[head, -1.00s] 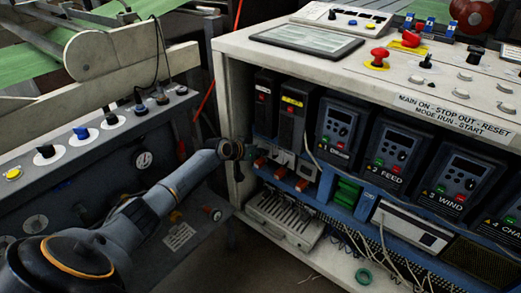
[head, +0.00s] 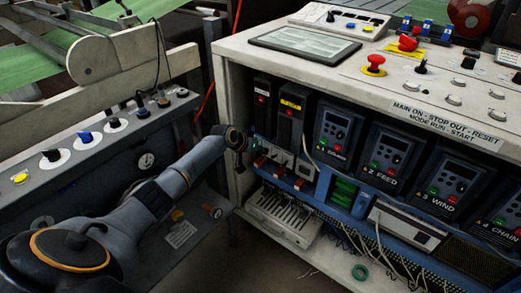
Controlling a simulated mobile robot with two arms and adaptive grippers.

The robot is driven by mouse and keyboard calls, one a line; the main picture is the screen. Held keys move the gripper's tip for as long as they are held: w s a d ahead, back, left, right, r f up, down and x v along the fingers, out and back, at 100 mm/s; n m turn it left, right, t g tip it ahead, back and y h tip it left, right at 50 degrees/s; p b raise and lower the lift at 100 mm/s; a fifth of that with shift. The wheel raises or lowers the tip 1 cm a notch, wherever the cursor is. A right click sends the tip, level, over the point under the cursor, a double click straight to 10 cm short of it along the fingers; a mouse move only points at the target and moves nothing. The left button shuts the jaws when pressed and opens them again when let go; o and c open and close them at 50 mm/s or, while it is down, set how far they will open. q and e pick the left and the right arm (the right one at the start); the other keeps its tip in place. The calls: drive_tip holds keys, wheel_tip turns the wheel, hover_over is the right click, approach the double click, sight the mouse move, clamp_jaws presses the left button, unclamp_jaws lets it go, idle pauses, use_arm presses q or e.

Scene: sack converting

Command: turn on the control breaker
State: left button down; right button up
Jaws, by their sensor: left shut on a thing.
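The open cabinet (head: 228,85) holds a row of small white breakers (head: 281,156) with orange parts below them, under the two black units at its left. None of their labels can be read, and the lever positions are too small to tell. My left gripper (head: 248,152) reaches in from the left to the left end of this row. It is shut on what looks like the control breaker there; the dark fingers and wrist hide most of that breaker. My right gripper is not in the head view.
Drives marked FEED (head: 395,158), WIND and CHAIN stand right of the breakers. Loose wires hang below them. The cabinet's left side wall is close to my left wrist. A grey side panel with knobs (head: 51,156) lies left of my arm.

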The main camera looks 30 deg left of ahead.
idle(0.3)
use_arm(q)
drive_tip(key=c, duration=1.4)
unclamp_jaws()
drive_tip(key=v, duration=1.2)
drive_tip(key=shift+d+f, duration=0.1)
drive_tip(key=shift+d, duration=0.05)
